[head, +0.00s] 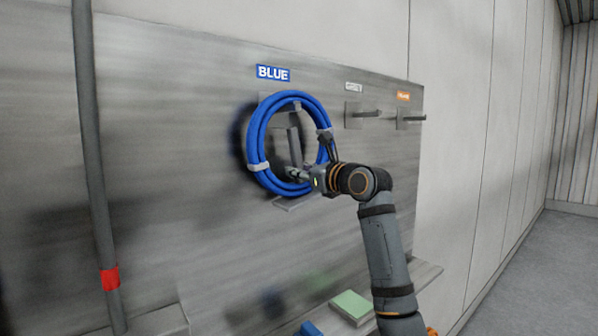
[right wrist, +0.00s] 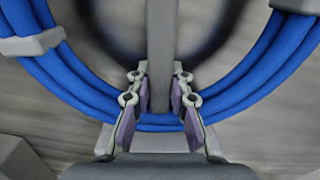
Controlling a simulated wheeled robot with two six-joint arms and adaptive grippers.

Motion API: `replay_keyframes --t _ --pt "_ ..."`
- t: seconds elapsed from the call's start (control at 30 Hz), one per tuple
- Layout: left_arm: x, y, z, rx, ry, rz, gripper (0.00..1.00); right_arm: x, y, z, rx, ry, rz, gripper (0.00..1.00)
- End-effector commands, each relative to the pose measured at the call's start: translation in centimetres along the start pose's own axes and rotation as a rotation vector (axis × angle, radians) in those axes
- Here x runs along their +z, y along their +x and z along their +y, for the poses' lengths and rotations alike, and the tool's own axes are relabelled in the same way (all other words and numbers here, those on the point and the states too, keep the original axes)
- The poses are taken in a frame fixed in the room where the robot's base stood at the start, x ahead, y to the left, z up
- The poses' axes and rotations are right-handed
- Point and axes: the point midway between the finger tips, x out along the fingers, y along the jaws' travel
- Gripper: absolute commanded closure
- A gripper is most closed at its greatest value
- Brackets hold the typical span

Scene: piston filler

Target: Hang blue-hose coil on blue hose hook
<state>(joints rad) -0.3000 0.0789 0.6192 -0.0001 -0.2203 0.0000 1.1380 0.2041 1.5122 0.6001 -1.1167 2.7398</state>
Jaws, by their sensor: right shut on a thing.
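The blue-hose coil (head: 256,135) is a ring of several blue loops with light clips, held upright before the wall panel below the BLUE sign (head: 273,73). The blue hose hook's plate (head: 266,99) is mostly hidden behind the coil's top. I cannot tell whether the coil rests on the hook. My right gripper (head: 299,174) is at the coil's lower part. In the right wrist view, my right gripper's fingers (right wrist: 159,85) are shut around a grey upright bar (right wrist: 160,45) inside the ring, at the coil's bottom loops (right wrist: 75,85). My left gripper is not in view.
Two other hooks are right of the coil: one under a pale sign (head: 366,113), one under an orange sign (head: 411,118). A grey ledge (head: 296,204) is just below the coil. A green block (head: 352,304) lies lower down. A red-banded pole (head: 98,170) stands left.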

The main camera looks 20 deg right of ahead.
Motion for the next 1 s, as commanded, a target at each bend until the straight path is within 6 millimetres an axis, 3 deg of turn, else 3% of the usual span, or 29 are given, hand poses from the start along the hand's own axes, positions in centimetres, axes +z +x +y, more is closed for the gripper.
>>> replay_keyframes --t 0.1,0.13,0.3,0.67,0.77,1.0 --pt "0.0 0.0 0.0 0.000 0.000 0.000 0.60 0.2 -0.1 0.0 -0.001 -0.002 -0.004 1.00" --pt "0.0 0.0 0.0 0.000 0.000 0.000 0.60 0.2 -0.1 0.0 0.000 -0.002 -0.004 0.78" --pt "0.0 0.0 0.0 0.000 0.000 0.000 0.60 0.1 0.0 0.0 0.000 -0.001 -0.002 0.55" --pt "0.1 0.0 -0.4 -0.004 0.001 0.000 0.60 -0.2 -0.4 -0.1 -0.001 -0.001 0.004 0.54" --pt "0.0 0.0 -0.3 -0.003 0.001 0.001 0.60 -0.2 -1.9 -0.1 -0.002 -0.003 0.003 0.54" --pt "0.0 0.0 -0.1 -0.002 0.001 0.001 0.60 -0.1 -7.9 -0.1 -0.005 -0.008 0.003 0.54"
